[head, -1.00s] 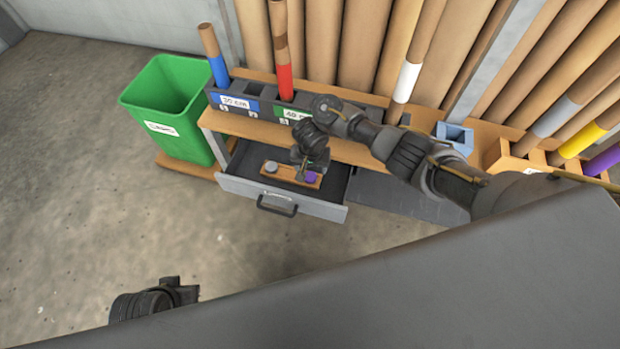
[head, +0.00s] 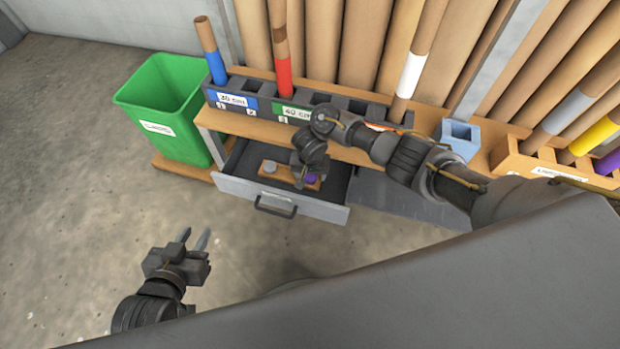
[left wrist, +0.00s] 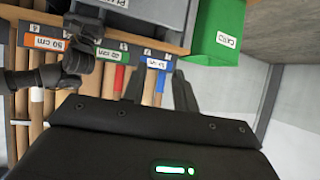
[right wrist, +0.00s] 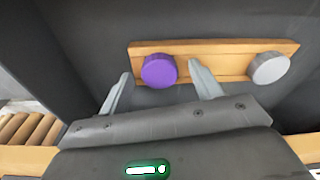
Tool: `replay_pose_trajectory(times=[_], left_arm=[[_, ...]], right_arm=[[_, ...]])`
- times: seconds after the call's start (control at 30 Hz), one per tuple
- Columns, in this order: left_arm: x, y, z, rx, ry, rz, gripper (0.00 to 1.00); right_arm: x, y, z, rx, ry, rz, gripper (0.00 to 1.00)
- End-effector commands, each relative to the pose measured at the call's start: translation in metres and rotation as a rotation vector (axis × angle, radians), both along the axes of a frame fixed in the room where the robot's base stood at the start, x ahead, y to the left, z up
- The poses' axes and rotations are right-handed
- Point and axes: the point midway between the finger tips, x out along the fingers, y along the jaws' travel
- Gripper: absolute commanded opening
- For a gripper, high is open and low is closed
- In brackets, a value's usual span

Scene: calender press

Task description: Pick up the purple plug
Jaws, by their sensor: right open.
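The purple plug (right wrist: 159,70) sits on a wooden strip (right wrist: 218,50) inside the open drawer, beside a grey plug (right wrist: 268,68). In the head view the purple plug (head: 312,179) is partly hidden by my right gripper (head: 300,183), which reaches down into the drawer. In the right wrist view my right gripper (right wrist: 160,82) is open, with its fingers on either side of the purple plug. I cannot tell whether they touch it. My left gripper (head: 197,240) is open and empty over the floor, left of and in front of the drawer; its fingers also show in the left wrist view (left wrist: 155,88).
The drawer (head: 235,188) is pulled out below a wooden bench with a labelled tube rack (head: 262,112). A green bin (head: 165,105) stands to the left. A light-blue block (head: 458,138) and tall tubes stand at the right. The floor at left is clear.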

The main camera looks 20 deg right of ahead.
Motion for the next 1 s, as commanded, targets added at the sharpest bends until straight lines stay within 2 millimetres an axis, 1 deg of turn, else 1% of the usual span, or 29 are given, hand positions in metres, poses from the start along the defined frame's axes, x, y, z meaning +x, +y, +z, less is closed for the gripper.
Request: replay_pose_trajectory(times=[0.07, 0.4, 0.43, 0.77, 0.87, 1.0], left_arm=[[0.000, 0.000, 0.000, 0.000, 0.001, 0.000, 0.29], [0.000, 0.000, -0.001, 0.001, 0.003, 0.000, 0.29], [0.000, 0.000, -0.001, 0.001, 0.003, 0.000, 0.29], [-0.001, 0.002, -0.002, 0.007, 0.019, 0.005, 0.29], [-0.004, 0.006, -0.006, 0.018, 0.050, 0.014, 0.29], [-0.013, 0.017, -0.015, 0.046, 0.138, 0.040, 0.29]], right_arm=[[0.000, 0.000, 0.000, 0.000, 0.000, 0.000, 0.64], [0.000, 0.000, 0.000, 0.000, 0.000, 0.000, 0.20], [0.000, 0.000, 0.000, 0.000, 0.000, 0.000, 0.17], [0.000, 0.000, 0.002, 0.000, 0.000, 0.001, 0.17], [0.000, 0.000, 0.005, 0.000, 0.001, 0.001, 0.17], [0.000, 0.000, 0.013, 0.000, 0.000, 0.001, 0.17]])
